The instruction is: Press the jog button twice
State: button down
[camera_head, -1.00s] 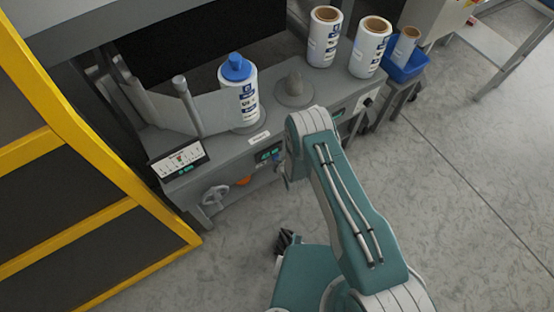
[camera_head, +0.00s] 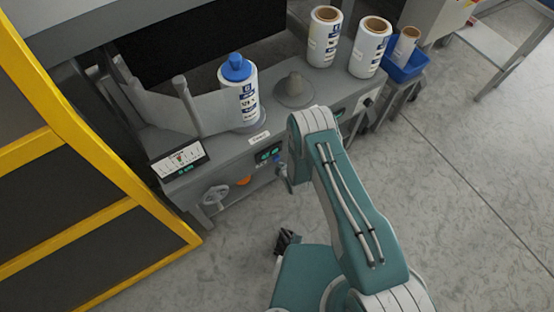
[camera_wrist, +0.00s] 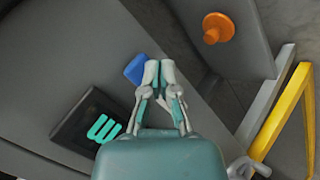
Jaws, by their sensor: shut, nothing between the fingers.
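A blue square button (camera_wrist: 137,68) shows in the wrist view on the grey machine front, beside a black display with green marks (camera_wrist: 96,124). I cannot read a label that marks it as the jog button. My gripper (camera_wrist: 160,70) is shut and empty, its fingertips just right of the blue button in the picture. I cannot tell whether they touch the panel. In the head view the green display (camera_head: 268,153) shows left of my arm, and my arm hides most of the gripper and the button.
An orange knob (camera_wrist: 217,28) sticks out from the machine; it also shows in the head view (camera_head: 243,181) near a handwheel (camera_head: 215,195). A yellow-framed guard (camera_head: 110,165) stands at left.

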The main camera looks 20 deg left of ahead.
jog(key=s+d, duration=0.3)
jog(key=shift+s+d, duration=0.15)
jog(key=shift+d, duration=0.25)
dwell(2.0)
